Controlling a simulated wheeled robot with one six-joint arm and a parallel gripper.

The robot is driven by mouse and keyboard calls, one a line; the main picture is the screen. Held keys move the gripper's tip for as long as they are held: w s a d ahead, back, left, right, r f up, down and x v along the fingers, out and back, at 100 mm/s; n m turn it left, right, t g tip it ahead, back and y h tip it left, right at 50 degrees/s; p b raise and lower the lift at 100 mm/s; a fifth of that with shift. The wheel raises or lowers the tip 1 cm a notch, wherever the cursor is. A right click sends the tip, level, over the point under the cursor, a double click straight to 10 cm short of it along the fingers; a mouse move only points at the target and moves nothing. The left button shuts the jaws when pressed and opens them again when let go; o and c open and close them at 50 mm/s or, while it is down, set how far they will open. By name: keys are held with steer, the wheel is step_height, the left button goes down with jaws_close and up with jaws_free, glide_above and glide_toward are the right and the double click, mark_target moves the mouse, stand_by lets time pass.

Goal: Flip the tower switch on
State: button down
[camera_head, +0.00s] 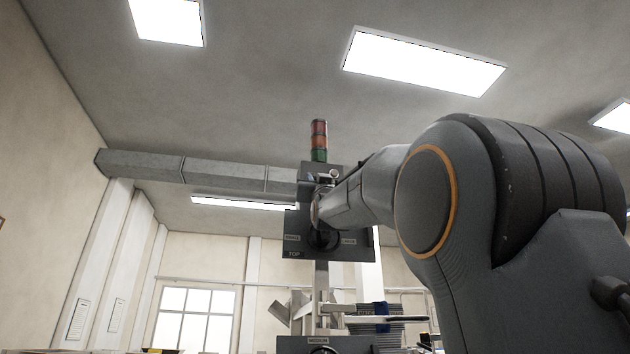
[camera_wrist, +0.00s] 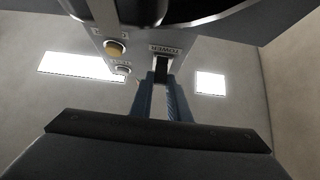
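The tower switch (camera_wrist: 162,64) is a small dark rocker or lever in the wrist view, under a plate labelled TOWER (camera_wrist: 164,49). My gripper (camera_wrist: 160,82) is just in front of it, its two blue-grey fingers a little apart, one towards each side of the switch. I cannot tell whether they touch it or which way it is set. In the head view the dark control box (camera_head: 295,248) stands ahead, its upper part largely covered by my arm. My gripper is hidden there. The signal tower (camera_head: 319,141) on top has dull red, orange and green sections, none clearly lit.
A grey duct or beam (camera_head: 200,172) runs in from the left. A lower dark box (camera_head: 318,343) and trays (camera_head: 375,318) are below.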

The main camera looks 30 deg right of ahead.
step_height(320, 180, up, 3)
steer(key=g+p, duration=0.2)
steer(key=p, duration=0.2)
steer(key=g+y+p, duration=0.1)
steer(key=g+p, duration=0.1)
steer(key=p, duration=0.2)
steer(key=shift+s+f+g+p, duration=0.15)
steer(key=shift+f+g+p, duration=0.05)
steer(key=shift+g+p, duration=0.4)
steer(key=shift+p, duration=0.3)
steer(key=shift+y, duration=0.3)
steer(key=c, duration=1.7)
jaws_free()
steer(key=shift+f, duration=0.1)
